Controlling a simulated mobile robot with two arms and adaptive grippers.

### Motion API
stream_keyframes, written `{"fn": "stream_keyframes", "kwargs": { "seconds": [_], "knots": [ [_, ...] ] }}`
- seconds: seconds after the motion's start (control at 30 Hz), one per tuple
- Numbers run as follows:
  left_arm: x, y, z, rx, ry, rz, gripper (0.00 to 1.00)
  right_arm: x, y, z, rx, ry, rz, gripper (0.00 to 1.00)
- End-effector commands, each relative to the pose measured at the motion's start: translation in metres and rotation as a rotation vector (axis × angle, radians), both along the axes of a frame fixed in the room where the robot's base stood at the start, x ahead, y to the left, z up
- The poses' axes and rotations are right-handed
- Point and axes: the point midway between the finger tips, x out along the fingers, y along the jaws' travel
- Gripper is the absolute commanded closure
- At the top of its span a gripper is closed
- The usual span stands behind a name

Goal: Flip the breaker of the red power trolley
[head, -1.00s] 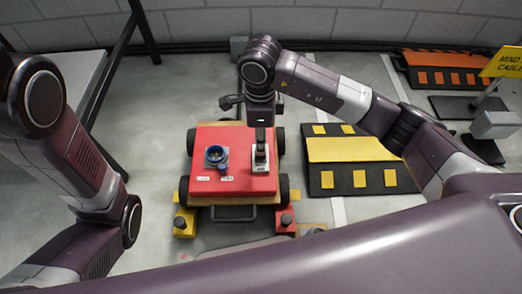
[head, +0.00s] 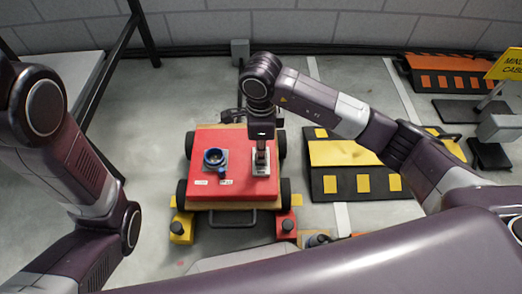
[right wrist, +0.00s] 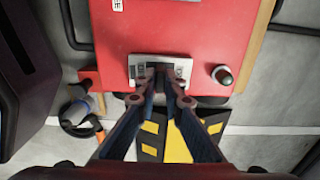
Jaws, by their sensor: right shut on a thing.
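The red power trolley (head: 238,187) stands on the floor in the middle of the head view, and its red top also shows in the right wrist view (right wrist: 180,30). Its breaker (head: 262,169) is a pale plate with a lever, at the right of the top. The plate shows in the right wrist view (right wrist: 184,68) too. My right gripper (head: 262,150) reaches down onto it from above. Its fingers (right wrist: 160,74) are shut on the breaker lever, which they mostly hide. My left arm is at the left, its gripper out of frame.
A blue-ringed socket (head: 215,158) sits left of the breaker. Yellow (head: 181,229) and red (head: 286,225) blocks stand at the trolley's near corners. A black-and-yellow cable ramp (head: 345,155) lies to the right.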

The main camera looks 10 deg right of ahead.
Motion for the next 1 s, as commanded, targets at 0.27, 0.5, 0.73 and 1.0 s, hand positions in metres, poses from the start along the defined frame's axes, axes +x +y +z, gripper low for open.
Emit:
{"fn": "stream_keyframes", "kwargs": {
  "seconds": [0.27,0.5,0.73,1.0],
  "knots": [
    [0.001,0.000,0.010,0.001,0.003,0.001,0.71,0.004,-0.002,0.002,0.008,0.072,-0.001,1.00],
    [0.000,0.000,0.016,0.000,0.001,0.000,0.71,0.011,-0.003,-0.001,0.036,0.208,-0.003,1.00],
    [-0.002,0.000,0.012,-0.001,-0.003,-0.001,0.71,0.016,-0.004,-0.005,0.060,0.327,-0.003,1.00],
    [-0.003,0.001,-0.003,0.000,-0.005,-0.001,0.71,0.021,-0.006,-0.010,0.083,0.446,-0.004,1.00]
  ]
}}
